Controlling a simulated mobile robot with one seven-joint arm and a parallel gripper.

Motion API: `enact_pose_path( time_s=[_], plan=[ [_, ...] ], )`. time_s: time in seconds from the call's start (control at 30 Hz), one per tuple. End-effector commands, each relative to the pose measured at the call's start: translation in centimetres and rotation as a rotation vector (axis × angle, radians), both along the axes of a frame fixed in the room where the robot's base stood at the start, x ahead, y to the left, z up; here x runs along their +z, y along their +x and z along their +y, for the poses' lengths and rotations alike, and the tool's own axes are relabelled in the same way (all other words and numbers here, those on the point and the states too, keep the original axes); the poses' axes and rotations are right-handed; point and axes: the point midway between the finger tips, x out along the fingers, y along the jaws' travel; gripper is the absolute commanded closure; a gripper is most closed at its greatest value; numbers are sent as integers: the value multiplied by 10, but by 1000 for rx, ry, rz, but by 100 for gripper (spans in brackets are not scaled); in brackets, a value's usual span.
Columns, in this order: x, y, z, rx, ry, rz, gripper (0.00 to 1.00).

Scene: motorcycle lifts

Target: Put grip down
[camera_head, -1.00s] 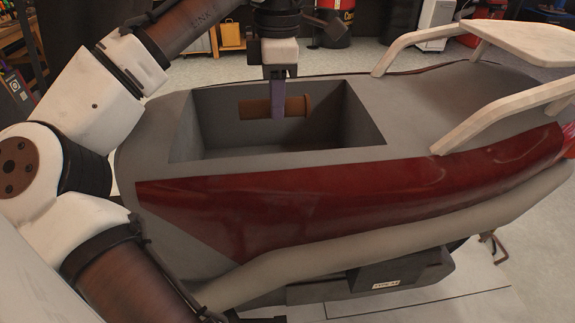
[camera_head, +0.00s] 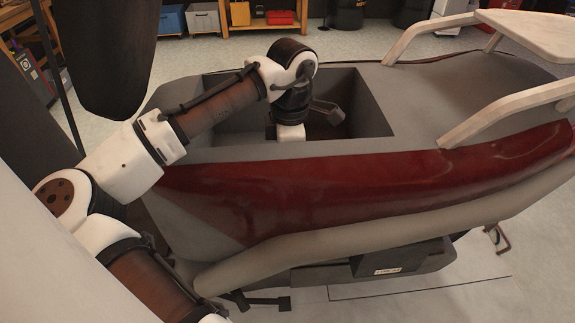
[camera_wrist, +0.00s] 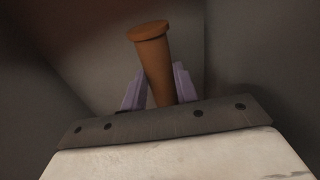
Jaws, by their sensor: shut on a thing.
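The grip is a brown cylinder with a flanged end; it shows in the wrist view (camera_wrist: 155,62). My gripper (camera_wrist: 158,88) has its two purple fingers shut on the grip, one on either side of it. In the head view my gripper's white body (camera_head: 291,132) is down in the open compartment (camera_head: 362,105) of the grey and red motorcycle body. The fingers and the grip are hidden there behind the compartment's near wall. I cannot tell whether the grip touches the compartment floor.
A beige rail and rack (camera_head: 505,112) stand on the right of the motorcycle body. The compartment walls are close around my gripper. A wooden bench (camera_head: 262,22) with bins stands behind on the floor.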

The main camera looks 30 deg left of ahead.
Motion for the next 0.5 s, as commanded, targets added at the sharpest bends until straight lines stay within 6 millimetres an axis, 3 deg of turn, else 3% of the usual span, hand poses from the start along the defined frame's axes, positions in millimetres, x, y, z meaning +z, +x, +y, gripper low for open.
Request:
enact_pose_path(
  time_s=[0.2,0.5],
  plan=[
    [-29,0,0,0,-1,2,93],
    [-33,0,0,0,-1,0,93]
  ],
)
